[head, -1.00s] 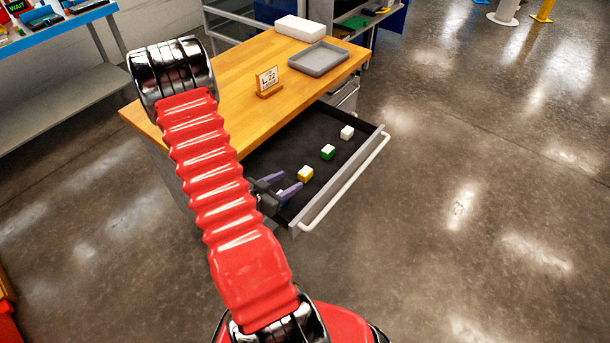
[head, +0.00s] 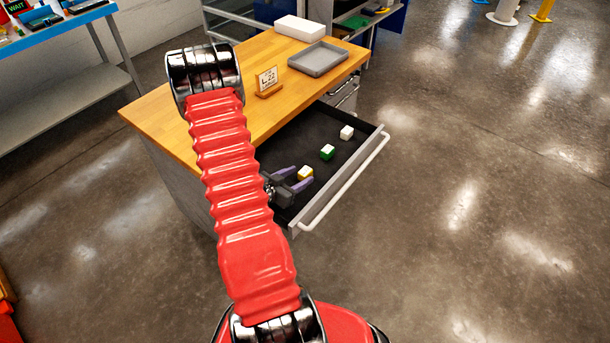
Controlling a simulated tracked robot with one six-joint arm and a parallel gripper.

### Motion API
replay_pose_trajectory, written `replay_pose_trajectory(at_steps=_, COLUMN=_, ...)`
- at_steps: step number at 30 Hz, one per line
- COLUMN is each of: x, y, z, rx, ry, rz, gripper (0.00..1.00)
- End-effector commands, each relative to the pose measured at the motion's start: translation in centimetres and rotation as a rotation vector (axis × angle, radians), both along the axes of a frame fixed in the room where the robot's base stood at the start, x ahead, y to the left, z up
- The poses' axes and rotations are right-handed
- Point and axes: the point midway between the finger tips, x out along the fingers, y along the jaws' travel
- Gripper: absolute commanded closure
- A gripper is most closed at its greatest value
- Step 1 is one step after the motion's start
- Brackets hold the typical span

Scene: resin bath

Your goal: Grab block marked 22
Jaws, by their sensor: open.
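An open drawer (head: 338,178) with a dark lining holds a row of small blocks. A yellow block with a white top (head: 305,173) is the nearest, a green and white block (head: 327,152) lies beyond it, and a white block (head: 346,132) is farthest. No number can be read on any block. My gripper (head: 302,176) is open inside the drawer, its purple fingers pointing right. The yellow block lies at or between the fingertips; I cannot tell whether they touch it. My arm hides the near left part of the drawer.
The wooden bench top (head: 225,105) carries a small sign on a stand (head: 268,81), a grey tray (head: 318,59) and a white box (head: 300,28). The drawer's front wall and white handle (head: 345,182) stand right of the blocks. Floor to the right is clear.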

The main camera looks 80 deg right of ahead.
Motion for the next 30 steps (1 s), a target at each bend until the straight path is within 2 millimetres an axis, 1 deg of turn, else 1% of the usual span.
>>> replay_pose_trajectory(at_steps=1, x=-0.28, y=-0.57, z=-0.24, rx=0.000, ry=0.000, rz=-0.001, gripper=0.52)
replay_pose_trajectory(at_steps=3, x=-0.48, y=-1.08, z=-0.47, rx=-0.001, ry=0.000, rz=-0.001, gripper=0.52)
replay_pose_trajectory(at_steps=6, x=-0.58, y=-1.37, z=-0.63, rx=0.000, ry=0.000, rz=0.000, gripper=0.52)
replay_pose_trajectory(at_steps=21, x=-0.56, y=-1.39, z=-0.61, rx=0.000, ry=0.000, rz=0.001, gripper=0.52)
replay_pose_trajectory(at_steps=23, x=-0.56, y=-1.39, z=-0.61, rx=0.000, ry=0.000, rz=0.001, gripper=0.54)
replay_pose_trajectory(at_steps=30, x=-0.57, y=-1.39, z=-0.60, rx=-0.001, ry=-0.001, rz=0.001, gripper=0.71)
